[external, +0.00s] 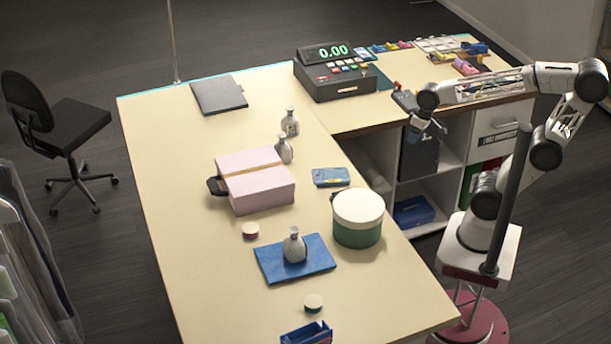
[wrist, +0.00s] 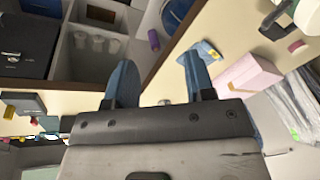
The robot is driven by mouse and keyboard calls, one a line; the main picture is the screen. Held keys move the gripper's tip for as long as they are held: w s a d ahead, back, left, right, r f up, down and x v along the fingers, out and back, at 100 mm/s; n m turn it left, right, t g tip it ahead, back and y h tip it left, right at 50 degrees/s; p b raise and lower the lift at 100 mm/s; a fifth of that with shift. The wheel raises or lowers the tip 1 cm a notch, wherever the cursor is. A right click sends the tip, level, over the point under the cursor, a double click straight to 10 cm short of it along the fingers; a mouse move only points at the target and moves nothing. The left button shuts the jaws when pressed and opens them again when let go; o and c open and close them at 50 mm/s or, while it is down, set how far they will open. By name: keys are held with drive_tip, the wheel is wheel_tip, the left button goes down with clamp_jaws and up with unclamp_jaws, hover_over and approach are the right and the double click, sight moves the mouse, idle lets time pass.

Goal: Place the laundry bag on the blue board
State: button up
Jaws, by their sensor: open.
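A blue board (external: 316,262) lies flat on the cream table, with a small grey-white bag-like or bottle-like thing (external: 294,246) upright on it. Two similar grey-white things (external: 289,123) (external: 284,150) stand farther back. I cannot tell which of them, if any, is the laundry bag. A flat blue packet (external: 331,177) lies right of the pink box; it also shows in the wrist view (wrist: 212,50). My gripper (external: 428,124) is open and empty above the table's right edge, well away from the board. Its two blue fingers (wrist: 160,82) are apart in the wrist view.
A pink box (external: 258,182) and a white-lidded green tub (external: 357,219) stand near the board. Small round pieces (external: 250,230) (external: 313,302) and a blue tray (external: 306,334) are nearby. A cash register (external: 335,72) is at the back. The table's left side is mostly clear.

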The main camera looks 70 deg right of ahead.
drive_tip(key=s+d+n+h, duration=0.1)
drive_tip(key=s+d, duration=0.3)
drive_tip(key=shift+d+f+n+h, duration=0.3)
drive_tip(key=shift+f+h, duration=0.05)
drive_tip(key=shift+h, duration=0.05)
